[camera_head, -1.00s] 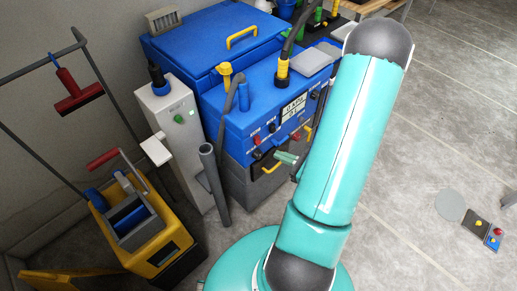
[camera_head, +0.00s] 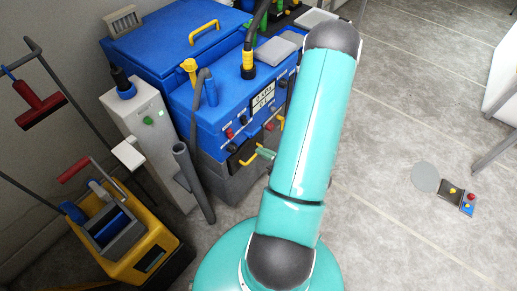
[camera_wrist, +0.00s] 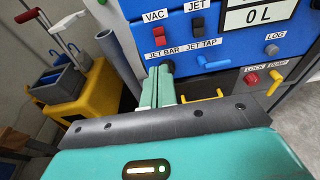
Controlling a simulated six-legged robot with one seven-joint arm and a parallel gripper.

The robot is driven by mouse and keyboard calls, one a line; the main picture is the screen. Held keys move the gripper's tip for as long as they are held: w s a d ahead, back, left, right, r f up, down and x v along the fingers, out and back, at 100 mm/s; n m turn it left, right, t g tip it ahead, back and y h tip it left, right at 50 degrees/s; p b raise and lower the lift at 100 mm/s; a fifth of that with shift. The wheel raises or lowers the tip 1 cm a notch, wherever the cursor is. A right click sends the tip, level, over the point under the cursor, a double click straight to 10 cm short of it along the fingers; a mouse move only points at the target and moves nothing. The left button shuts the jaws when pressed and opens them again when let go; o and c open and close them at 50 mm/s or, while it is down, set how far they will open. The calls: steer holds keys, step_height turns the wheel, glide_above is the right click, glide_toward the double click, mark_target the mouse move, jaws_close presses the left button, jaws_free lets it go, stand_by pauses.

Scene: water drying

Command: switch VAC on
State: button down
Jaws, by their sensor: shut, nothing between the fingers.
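The blue machine's front panel carries a VAC label (camera_wrist: 155,16) with a small red switch (camera_wrist: 158,37) under it. The red switch also shows small in the head view (camera_head: 229,133). I cannot tell its position. My gripper (camera_wrist: 160,72) is shut and empty, its green fingers together. In the wrist view its tips appear just below the JET BAR label and the red switch, by a dark knob that they partly hide. I cannot tell if they touch it. In the head view my gripper (camera_head: 265,153) is in front of the panel, right of and lower than the switch.
A dark switch under the JET label (camera_wrist: 198,28) sits right of the VAC switch. Below are a blue JET TAP lever (camera_wrist: 217,64), a grey LOG knob (camera_wrist: 271,50) and a red LOCK knob (camera_wrist: 251,78). A yellow bucket (camera_head: 130,250) stands left; floor to the right is mostly open.

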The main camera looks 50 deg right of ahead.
mark_target(231, 137)
steer(key=x, duration=1.2)
steer(key=shift+a, duration=0.1)
